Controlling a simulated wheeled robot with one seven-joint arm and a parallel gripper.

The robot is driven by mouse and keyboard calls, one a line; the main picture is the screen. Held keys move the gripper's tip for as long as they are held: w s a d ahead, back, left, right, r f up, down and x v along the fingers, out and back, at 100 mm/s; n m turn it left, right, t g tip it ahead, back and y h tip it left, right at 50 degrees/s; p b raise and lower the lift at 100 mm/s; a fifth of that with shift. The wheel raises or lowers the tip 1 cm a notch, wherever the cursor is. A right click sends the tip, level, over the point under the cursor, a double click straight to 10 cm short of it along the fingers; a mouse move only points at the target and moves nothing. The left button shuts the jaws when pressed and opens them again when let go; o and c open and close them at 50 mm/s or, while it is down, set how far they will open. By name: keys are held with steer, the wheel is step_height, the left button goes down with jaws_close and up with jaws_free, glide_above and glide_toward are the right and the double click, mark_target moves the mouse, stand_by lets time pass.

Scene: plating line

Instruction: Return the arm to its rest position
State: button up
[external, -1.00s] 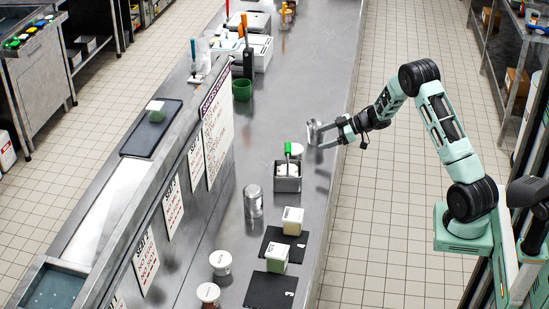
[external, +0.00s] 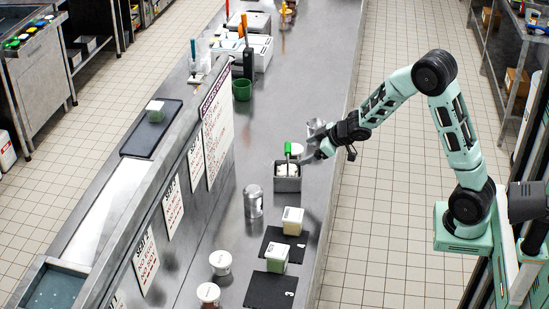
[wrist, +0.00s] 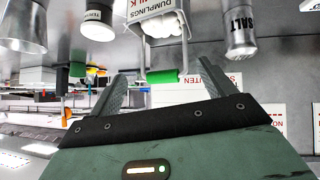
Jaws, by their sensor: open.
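My gripper (external: 312,154) is over the right side of the steel counter (external: 262,105) in the external view, beside a metal bin (external: 287,184) of white dumplings with a green-handled tool (external: 288,148). In the wrist view my gripper (wrist: 164,70) has its two fingers spread apart. The green handle (wrist: 162,76) shows between them in the picture, and nothing appears gripped. The bin labelled DUMPLINGS (wrist: 158,24) is beyond the fingertips. A metal shaker (external: 315,126) is partly hidden behind my gripper in the external view.
A salt shaker (external: 253,201) stands left of the bin. White-lidded tubs (external: 220,262), dark mats (external: 270,291) and small food blocks (external: 292,220) are nearer the camera. A green cup (external: 242,90) is farther back. The tiled floor (external: 365,235) right of the counter is clear.

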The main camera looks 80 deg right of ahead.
steer(key=s+a+r+n+g+y, duration=0.1)
steer(key=s+a+n+g, duration=0.35)
steer(key=s+a, duration=1.4)
steer(key=s+a+n+g+y, duration=0.25)
steer(key=s+a+g, duration=0.25)
steer(key=s+a, duration=1.35)
steer(key=w+a+f+b, duration=0.1)
steer(key=f+b, duration=2)
steer(key=w+a+f+b, duration=0.2)
steer(key=f+b, duration=1.9)
steer(key=shift+w+n+h, duration=0.25)
steer(key=shift+n+h, duration=0.05)
steer(key=shift+h, duration=0.15)
steer(key=shift+a+r, duration=0.1)
steer(key=shift+r, duration=0.05)
